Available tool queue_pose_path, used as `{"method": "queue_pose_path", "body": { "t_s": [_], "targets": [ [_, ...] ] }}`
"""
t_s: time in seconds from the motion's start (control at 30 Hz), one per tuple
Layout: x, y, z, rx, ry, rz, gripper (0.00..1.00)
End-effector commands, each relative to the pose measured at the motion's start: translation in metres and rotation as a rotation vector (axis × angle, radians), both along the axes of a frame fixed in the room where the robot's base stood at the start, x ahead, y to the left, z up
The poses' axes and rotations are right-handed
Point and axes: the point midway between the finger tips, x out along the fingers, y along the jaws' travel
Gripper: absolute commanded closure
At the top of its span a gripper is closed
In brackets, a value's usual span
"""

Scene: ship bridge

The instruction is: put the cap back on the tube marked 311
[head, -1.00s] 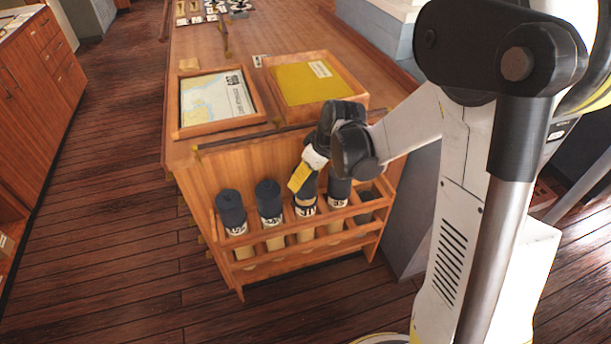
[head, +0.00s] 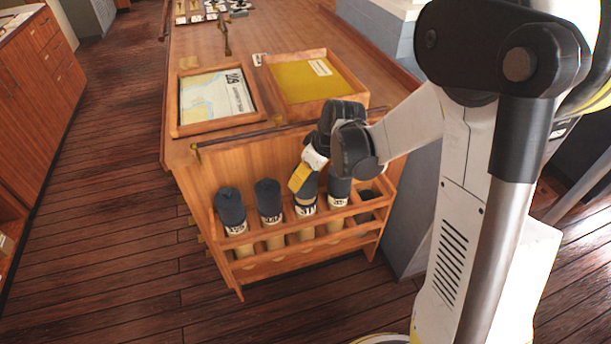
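The tube that seems to be marked 311 (head: 306,211) stands in the middle of the wooden rack (head: 240,277). Its label is small and upside down in the picture. My gripper (head: 302,178) is right above this tube, with a yellow finger pad facing the camera. A dark cap (head: 311,187) shows beside the pad and seems held between the fingers. It is over the tube's mouth, but I cannot tell whether it is seated. The far finger is hidden.
A framed chart (head: 215,98) and a yellow-bottomed tray (head: 308,84) lie on the counter behind.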

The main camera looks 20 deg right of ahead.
Motion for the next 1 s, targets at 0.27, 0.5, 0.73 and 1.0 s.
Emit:
{"method": "queue_pose_path", "body": {
  "t_s": [0.27,0.5,0.73,1.0],
  "targets": [
    [0.0000,0.0000,-0.0013,0.000,0.000,0.000,0.76],
    [0.0001,-0.0001,-0.0013,0.000,0.000,0.000,0.14],
    [0.0001,-0.0001,-0.0014,0.000,0.000,0.000,0.00],
    [0.0000,0.0000,0.0014,0.000,0.000,0.000,0.00]
  ]
}}
